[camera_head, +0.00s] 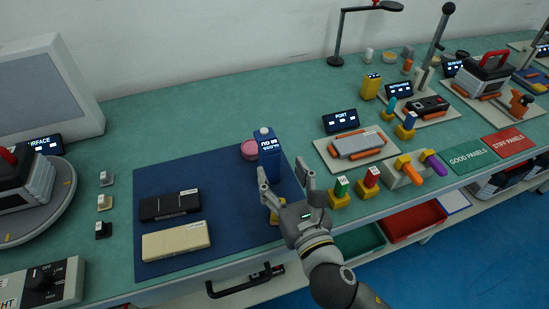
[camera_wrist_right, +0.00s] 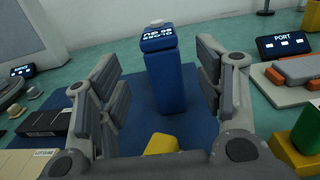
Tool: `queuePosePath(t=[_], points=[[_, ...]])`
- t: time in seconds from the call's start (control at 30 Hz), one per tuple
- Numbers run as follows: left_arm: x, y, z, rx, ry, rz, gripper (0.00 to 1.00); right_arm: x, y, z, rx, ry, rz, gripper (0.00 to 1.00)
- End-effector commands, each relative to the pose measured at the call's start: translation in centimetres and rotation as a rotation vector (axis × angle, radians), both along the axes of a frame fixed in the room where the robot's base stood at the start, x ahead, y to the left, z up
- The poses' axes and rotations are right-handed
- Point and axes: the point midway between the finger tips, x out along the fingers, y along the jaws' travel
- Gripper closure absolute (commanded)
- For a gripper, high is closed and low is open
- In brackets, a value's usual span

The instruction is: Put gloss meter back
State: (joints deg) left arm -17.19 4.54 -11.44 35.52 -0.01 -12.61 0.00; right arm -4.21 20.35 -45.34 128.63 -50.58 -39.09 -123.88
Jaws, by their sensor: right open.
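The blue gloss meter (camera_head: 268,152) stands upright near the right side of the dark blue mat (camera_head: 160,175). Its lit display faces me, and its lettering looks upside down in the head view. My right gripper (camera_head: 282,175) is open, just on the near side of the meter, with its fingers spread. In the right wrist view the meter (camera_wrist_right: 165,85) shows between the two fingers, ahead of them, and neither finger visibly touches it. A yellow piece (camera_wrist_right: 162,143) lies low between the fingers, partly hidden by my gripper. My left gripper is not in view.
A pink round item (camera_head: 249,149) sits beside the meter. A black box (camera_head: 169,205) and a cream box (camera_head: 175,240) lie on the mat. Green and red-topped yellow holders (camera_head: 340,190) stand right of my gripper. The PORT display (camera_head: 340,120) and grey tray are farther right.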

Motion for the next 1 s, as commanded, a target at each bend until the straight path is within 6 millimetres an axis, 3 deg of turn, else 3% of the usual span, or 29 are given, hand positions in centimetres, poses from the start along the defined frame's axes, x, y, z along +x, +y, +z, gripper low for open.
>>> queuePosePath(t=[0.1,0.3,1.0], points=[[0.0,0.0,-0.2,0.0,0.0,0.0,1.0,-1.6,-0.5,-0.1,-0.002,0.002,0.0,0.38],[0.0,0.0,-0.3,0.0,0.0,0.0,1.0,-2.9,-0.9,0.0,0.0,0.0,0.0,0.38],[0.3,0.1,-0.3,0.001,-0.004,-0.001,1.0,-3.0,-1.0,0.0,0.0,0.0,0.0,0.38]])
